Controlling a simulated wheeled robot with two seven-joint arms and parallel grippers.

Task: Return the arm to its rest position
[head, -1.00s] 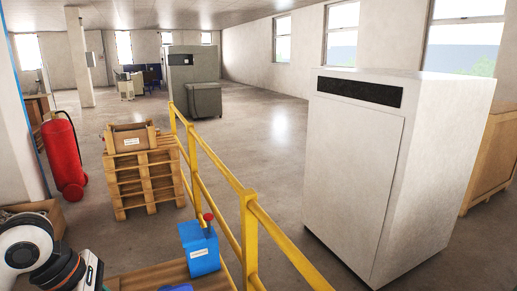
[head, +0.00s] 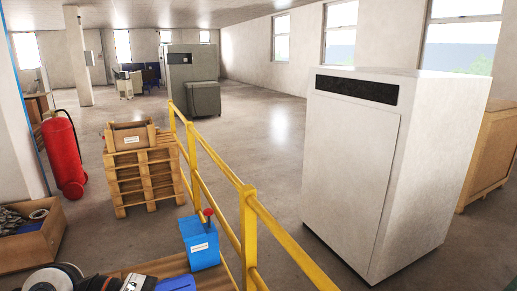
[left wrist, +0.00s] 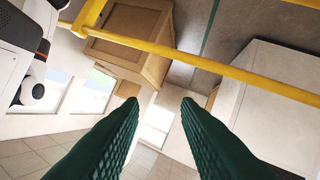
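My left arm (head: 105,284) shows low at the bottom left edge of the head view, with only its upper links in the picture. My left gripper (left wrist: 158,104) shows in the left wrist view as two green ribbed fingers, held apart with nothing between them. Past the fingers are a yellow rail, a wooden crate and windows, and nothing touches the fingertips. My right gripper does not show in either view.
A yellow railing (head: 249,235) runs in front of me, with a blue container (head: 200,250) beside it. A cardboard box (head: 35,245), a red extinguisher (head: 65,155) and stacked pallets (head: 145,178) stand left. A white cabinet (head: 350,170) stands right.

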